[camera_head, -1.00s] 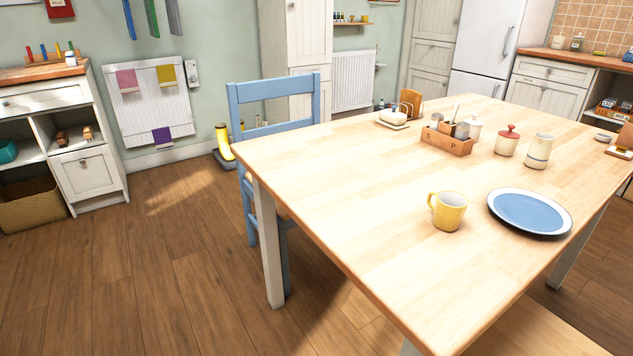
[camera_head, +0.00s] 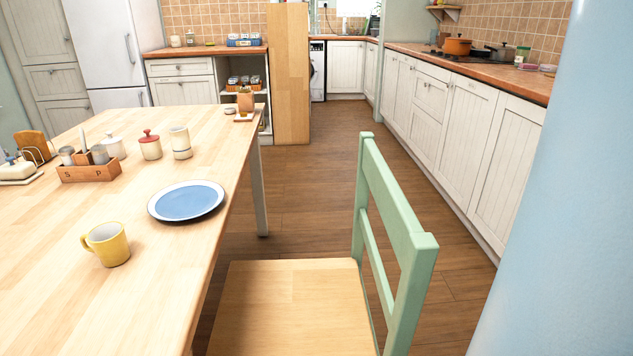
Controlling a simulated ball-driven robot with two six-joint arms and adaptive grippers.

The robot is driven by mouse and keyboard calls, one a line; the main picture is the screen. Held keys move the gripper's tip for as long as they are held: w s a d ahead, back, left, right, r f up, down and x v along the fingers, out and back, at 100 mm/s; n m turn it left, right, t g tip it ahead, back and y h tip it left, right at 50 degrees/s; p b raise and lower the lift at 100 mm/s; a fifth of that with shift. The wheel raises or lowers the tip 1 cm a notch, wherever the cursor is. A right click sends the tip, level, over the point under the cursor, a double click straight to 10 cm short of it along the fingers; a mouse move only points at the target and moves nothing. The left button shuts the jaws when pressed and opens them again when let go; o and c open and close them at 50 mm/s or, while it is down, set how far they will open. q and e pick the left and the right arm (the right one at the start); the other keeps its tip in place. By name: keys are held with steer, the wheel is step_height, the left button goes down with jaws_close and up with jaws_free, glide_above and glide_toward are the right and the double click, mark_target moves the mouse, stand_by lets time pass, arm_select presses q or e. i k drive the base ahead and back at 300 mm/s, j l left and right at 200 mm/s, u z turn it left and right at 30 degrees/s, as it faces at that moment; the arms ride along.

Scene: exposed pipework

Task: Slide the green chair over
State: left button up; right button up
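The green chair (camera_head: 400,235) stands close in front of me at the right side of the wooden table (camera_head: 130,195). Its pale wooden seat (camera_head: 290,305) faces the table, and the seat's left edge is close to the table's edge. Its green backrest is on the right, toward the kitchen aisle. The chair's lower legs are mostly hidden or out of frame. Neither of my grippers shows in the head view.
A yellow mug (camera_head: 108,244), a blue plate (camera_head: 187,201) and a condiment caddy (camera_head: 90,168) stand on the table. A large pale blue surface (camera_head: 570,200) fills the right edge. Wooden floor (camera_head: 320,190) is clear beyond the chair, beside white cabinets (camera_head: 440,110).

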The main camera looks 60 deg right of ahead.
mark_target(306, 307)
steer(key=z, duration=1.85)
